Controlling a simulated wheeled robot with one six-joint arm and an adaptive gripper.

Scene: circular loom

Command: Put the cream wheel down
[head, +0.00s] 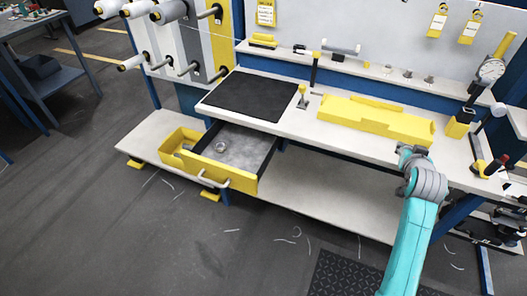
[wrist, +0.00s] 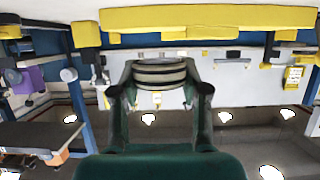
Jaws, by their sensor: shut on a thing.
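My gripper (wrist: 160,78) is shut on the cream wheel (wrist: 159,70), a ribbed, cream-grey disc seen edge-on between the two fingers in the wrist view. In the head view my gripper (head: 411,158) is at the front edge of the workbench (head: 290,128), to the right, just in front of the long yellow tray (head: 375,120). The wheel cannot be made out there, hidden by the gripper or too small. The yellow tray also shows at the top of the wrist view (wrist: 210,18).
A dark mat (head: 250,95) lies bare on the bench top. A dial gauge (head: 490,71) stands at the right.

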